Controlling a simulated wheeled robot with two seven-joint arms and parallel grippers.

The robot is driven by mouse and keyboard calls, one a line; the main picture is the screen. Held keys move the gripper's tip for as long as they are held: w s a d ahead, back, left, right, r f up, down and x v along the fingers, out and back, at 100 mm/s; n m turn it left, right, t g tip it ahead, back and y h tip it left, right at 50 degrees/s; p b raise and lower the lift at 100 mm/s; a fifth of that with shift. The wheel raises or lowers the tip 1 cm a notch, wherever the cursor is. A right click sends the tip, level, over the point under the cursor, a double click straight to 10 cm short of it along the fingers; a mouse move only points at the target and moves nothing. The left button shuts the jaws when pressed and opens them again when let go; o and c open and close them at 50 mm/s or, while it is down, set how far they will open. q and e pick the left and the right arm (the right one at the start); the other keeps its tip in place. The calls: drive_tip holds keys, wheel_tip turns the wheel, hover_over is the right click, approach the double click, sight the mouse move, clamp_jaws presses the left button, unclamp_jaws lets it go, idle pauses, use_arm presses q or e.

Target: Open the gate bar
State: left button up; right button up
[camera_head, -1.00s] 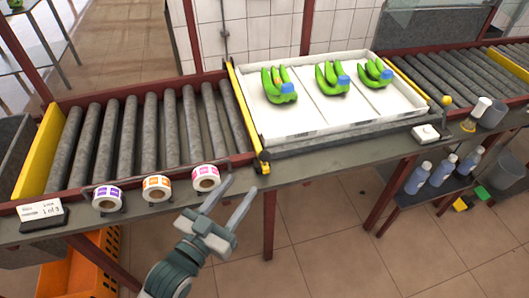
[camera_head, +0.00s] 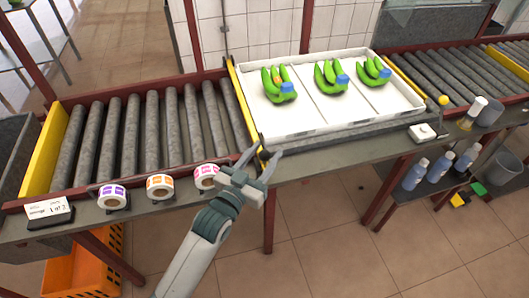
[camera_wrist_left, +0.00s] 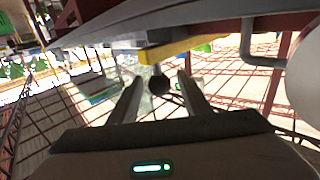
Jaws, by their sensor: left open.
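The yellow gate bar (camera_head: 240,100) lies across the conveyor, between the bare rollers and the white tray (camera_head: 318,128). Its near end, with a dark knob, is at the front edge, partly hidden by my left gripper (camera_head: 269,152). My left gripper is open, its two fingers pointing at that end. In the left wrist view, the yellow bar (camera_wrist_left: 182,47) shows above the fingers, and the dark round knob (camera_wrist_left: 159,84) appears between the two open fingertips. I cannot tell whether the fingers touch it. My right gripper is not in view.
Three green banana bunches (camera_head: 330,75) with blue bands sit in the tray. Label rolls (camera_head: 112,196) stand on the front ledge left of my gripper, the pink one (camera_head: 206,177) close to it. A white button box (camera_head: 422,133) and bottles (camera_head: 415,174) are to the right.

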use_arm(q)
clamp_jaws()
drive_tip(key=shift+r, duration=0.15)
drive_tip(key=shift+r+p, duration=0.55)
drive_tip(key=w+a+r+p, duration=0.1)
drive_tip(key=w+r+p, duration=0.3)
drive_tip(key=r, duration=0.6)
drive_tip(key=w+a+r+p, duration=0.1)
drive_tip(key=w+r+p, duration=0.3)
drive_tip(key=r, duration=0.6)
drive_tip(key=w+a+r+p, duration=0.2)
drive_tip(key=w+r+p, duration=0.2)
drive_tip(key=r+p, duration=0.4)
drive_tip(key=shift+r, duration=1.1)
drive_tip(key=shift+w, duration=0.1)
